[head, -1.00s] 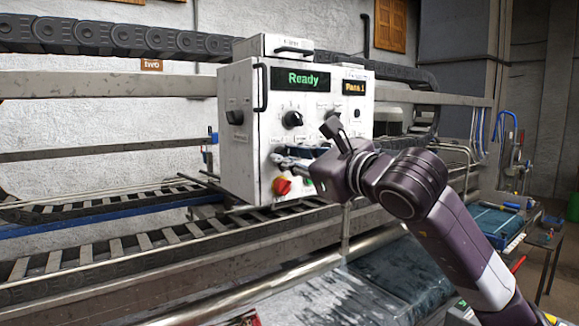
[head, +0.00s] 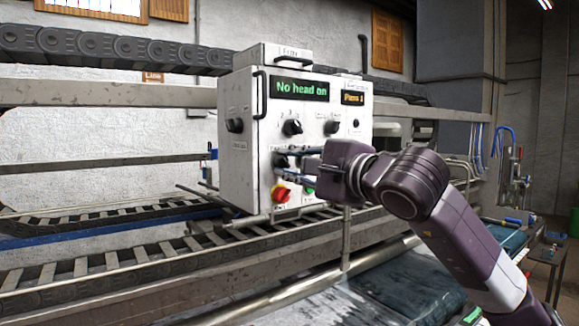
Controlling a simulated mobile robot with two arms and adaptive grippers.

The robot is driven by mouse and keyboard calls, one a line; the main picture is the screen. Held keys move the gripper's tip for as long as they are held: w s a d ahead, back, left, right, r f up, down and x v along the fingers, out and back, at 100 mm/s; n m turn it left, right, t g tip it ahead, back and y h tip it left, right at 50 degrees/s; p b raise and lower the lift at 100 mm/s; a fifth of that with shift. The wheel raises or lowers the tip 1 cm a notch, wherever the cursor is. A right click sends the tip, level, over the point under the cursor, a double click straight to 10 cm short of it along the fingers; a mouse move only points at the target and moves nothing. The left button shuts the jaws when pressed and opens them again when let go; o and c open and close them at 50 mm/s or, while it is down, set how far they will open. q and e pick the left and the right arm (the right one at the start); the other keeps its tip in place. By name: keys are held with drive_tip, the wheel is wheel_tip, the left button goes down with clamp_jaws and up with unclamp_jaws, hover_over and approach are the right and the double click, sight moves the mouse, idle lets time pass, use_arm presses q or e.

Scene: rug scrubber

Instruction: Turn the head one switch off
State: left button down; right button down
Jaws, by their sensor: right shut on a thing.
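A white control box (head: 239,172) stands in the middle of the head view. Its green display (head: 299,90) reads "No head on". My right gripper (head: 287,159) comes in from the right and is shut on a dark switch (head: 280,162) in the lower row of the panel. The fingers and wrist cover much of that row, so the switch's label and exact position cannot be read. My left gripper is not in view.
Two black knobs, left (head: 292,127) and right (head: 332,127), sit above the gripper. An amber display (head: 354,98) is at upper right. Rails and a slatted conveyor (head: 95,263) run below the box.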

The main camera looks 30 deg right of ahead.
drive_tip(key=shift+n, duration=0.6)
drive_tip(key=c, duration=1.7)
unclamp_jaws()
drive_tip(key=shift+a, duration=0.1)
drive_tip(key=shift+c, duration=0.2)
drive_tip(key=shift+s, duration=0.1)
drive_tip(key=s+d, duration=0.1)
drive_tip(key=s, duration=1)
drive_tip(key=shift+s+d, duration=0.35)
drive_tip(key=shift+s, duration=0.05)
